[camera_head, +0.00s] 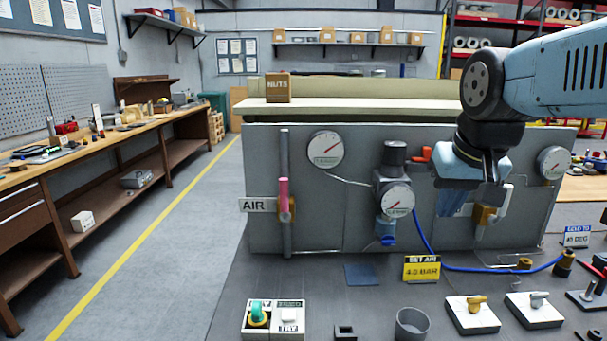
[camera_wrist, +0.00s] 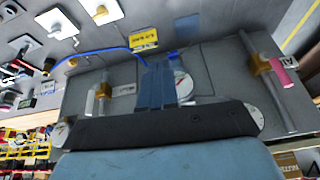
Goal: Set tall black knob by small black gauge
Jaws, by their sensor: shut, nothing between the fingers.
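The tall black knob (camera_head: 395,153) stands upright on top of the regulator on the grey panel. The small gauge (camera_head: 397,199), with a white face and dark rim, sits just below it. Its reading is too small to tell. The gauge shows partly in the wrist view (camera_wrist: 185,84) behind my fingers; the knob cannot be made out there. My gripper (camera_head: 452,212) hangs fingers down in front of the panel, to the right of the knob and gauge and apart from them. Its blue fingers (camera_wrist: 157,68) are together and empty.
A yellow sign (camera_head: 422,268) reads "SET AIR 4.0 BAR". A blue hose (camera_head: 455,266) runs right along the bench. A larger gauge (camera_head: 326,149) and a pink-handled valve (camera_head: 284,194) are left on the panel. Several small fixtures stand along the bench front.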

